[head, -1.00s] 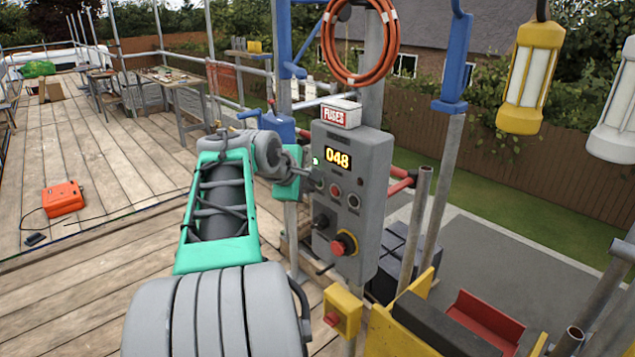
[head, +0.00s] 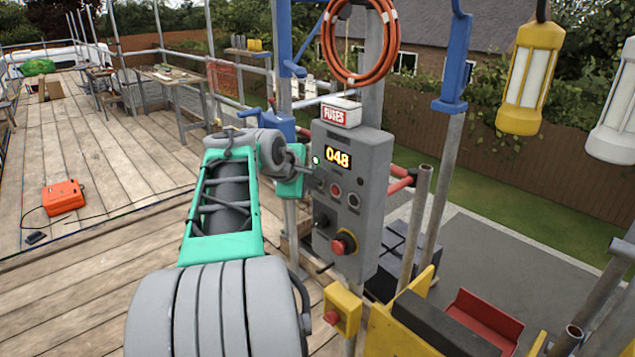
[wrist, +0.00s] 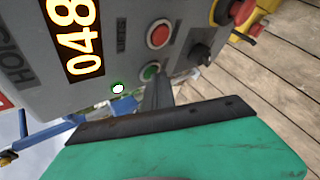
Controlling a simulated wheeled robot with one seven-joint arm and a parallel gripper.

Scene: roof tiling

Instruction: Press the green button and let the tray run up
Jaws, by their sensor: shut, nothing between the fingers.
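The grey control box (head: 352,160) stands on a post in the middle of the head view, its display (head: 338,159) reading 048. In the wrist view the green button (wrist: 150,71) sits beside a red button (wrist: 159,34); a lit green lamp (wrist: 118,87) is near it. My gripper (head: 311,180) is at the box's left side, fingers shut and empty. In the wrist view the dark fingertips (wrist: 157,86) are right at the green button; I cannot tell whether they touch it. In the head view the fingers hide the green button. I cannot make out the tray for certain.
A red mushroom stop (head: 343,244) and a black switch (head: 323,222) sit lower on the box. A yellow box with a red button (head: 341,309) is below. Scaffold poles (head: 447,185) and a yellow frame with a red part (head: 485,320) stand right. Plank deck lies left.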

